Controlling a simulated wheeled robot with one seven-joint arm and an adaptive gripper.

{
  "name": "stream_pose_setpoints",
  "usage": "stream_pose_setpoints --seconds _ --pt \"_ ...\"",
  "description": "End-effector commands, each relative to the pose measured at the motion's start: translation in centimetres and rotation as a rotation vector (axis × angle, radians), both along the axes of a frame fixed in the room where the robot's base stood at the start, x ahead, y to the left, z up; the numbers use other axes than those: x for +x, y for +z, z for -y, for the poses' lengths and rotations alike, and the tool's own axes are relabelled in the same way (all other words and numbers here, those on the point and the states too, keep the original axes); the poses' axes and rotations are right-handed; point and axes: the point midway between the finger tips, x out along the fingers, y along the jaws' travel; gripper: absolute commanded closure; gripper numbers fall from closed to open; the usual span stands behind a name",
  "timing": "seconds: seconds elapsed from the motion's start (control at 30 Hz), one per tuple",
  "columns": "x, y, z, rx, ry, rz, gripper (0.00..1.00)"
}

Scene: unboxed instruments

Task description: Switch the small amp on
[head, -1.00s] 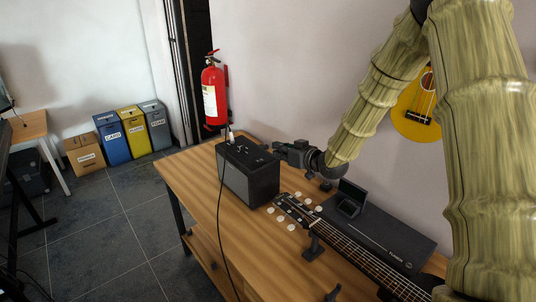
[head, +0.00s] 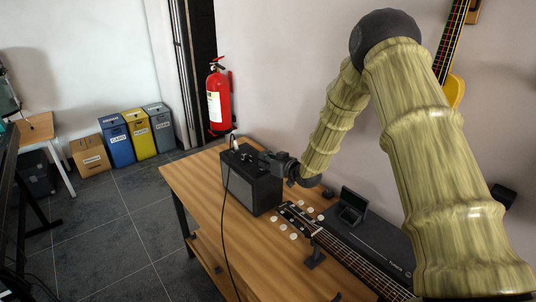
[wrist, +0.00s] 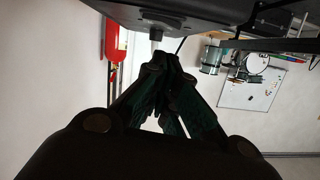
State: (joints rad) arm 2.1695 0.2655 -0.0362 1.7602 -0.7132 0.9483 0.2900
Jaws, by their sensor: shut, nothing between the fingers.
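The small amp (head: 252,190) is a dark box with a grey front grille, standing upright on the wooden bench. Small knobs or sockets show on its top panel, and a black cable runs from it. My gripper (head: 266,157) is at the amp's back right top edge in the head view; whether it touches cannot be told. In the wrist view my gripper (wrist: 164,66) has its fingers closed together and empty, just under the dark amp body (wrist: 205,12) at the top of the picture. A small round knob or plug (wrist: 156,33) shows near the fingertips. The switch's state cannot be made out.
A red extinguisher (head: 219,97) hangs on the wall behind. Several bins stand at the far left. The bench's left end is clear.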

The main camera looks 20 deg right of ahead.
Motion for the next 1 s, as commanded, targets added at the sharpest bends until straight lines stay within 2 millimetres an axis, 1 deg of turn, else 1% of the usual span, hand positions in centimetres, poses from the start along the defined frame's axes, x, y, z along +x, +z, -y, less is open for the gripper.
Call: stream_pose_setpoints --seconds 0.1,0.3,0.77,1.0 --pt "-0.1 -0.8 0.0 0.001 0.0 -0.001 1.0" --pt "-0.1 -1.7 -0.2 -0.001 0.0 -0.001 1.0" --pt "0.0 -1.9 -0.3 -0.005 0.001 0.002 1.0" --pt "-0.1 -2.4 -0.5 -0.044 0.003 0.018 1.0"
